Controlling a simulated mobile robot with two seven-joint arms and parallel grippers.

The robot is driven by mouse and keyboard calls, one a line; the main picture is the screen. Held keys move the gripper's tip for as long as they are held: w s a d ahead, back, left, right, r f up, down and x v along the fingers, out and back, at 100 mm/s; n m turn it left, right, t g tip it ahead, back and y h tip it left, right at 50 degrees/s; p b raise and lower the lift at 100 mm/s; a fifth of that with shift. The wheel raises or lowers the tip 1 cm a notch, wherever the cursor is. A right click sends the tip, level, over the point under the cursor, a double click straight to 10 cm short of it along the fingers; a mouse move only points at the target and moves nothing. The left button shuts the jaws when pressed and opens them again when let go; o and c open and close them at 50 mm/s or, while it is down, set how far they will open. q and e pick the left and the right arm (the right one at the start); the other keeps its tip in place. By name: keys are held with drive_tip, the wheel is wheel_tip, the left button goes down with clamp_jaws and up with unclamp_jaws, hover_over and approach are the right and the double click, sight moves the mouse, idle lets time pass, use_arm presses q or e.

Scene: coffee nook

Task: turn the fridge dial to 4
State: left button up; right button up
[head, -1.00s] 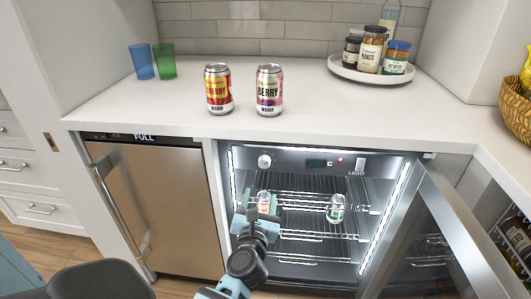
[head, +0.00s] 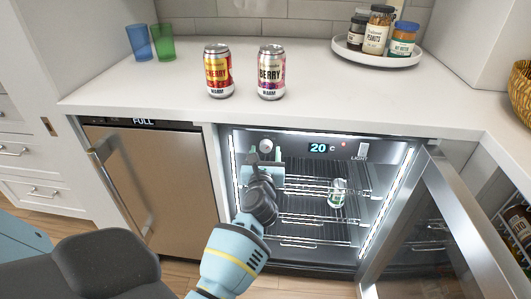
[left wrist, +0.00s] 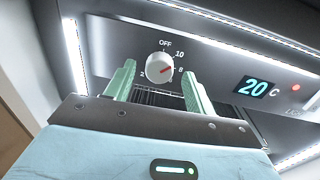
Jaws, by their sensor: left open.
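The fridge dial (head: 266,146) is a round white knob on the dark panel inside the open fridge, at its upper left. In the left wrist view the dial (left wrist: 157,68) has OFF above it, with 10, 8 and 2 readable around it. Its red mark points right, close to 8. The 4 is not visible. My left gripper (head: 265,155) is open at the dial, its green fingers at either side of the knob and slightly below it in the left wrist view (left wrist: 158,72). Contact cannot be told. My right gripper is not in view.
The display (left wrist: 256,87) reads 20 C. The glass fridge door (head: 432,235) stands open at right. A can (head: 338,192) is on a rack inside. Cherry (head: 218,72) and berry (head: 271,73) cans stand on the counter (head: 330,105) above.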

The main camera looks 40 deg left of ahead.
use_arm(q)
drive_tip(key=shift+w+a, duration=0.3)
drive_tip(key=shift+w, duration=0.1)
drive_tip(key=c, duration=1)
drive_tip(key=shift+o, duration=0.2)
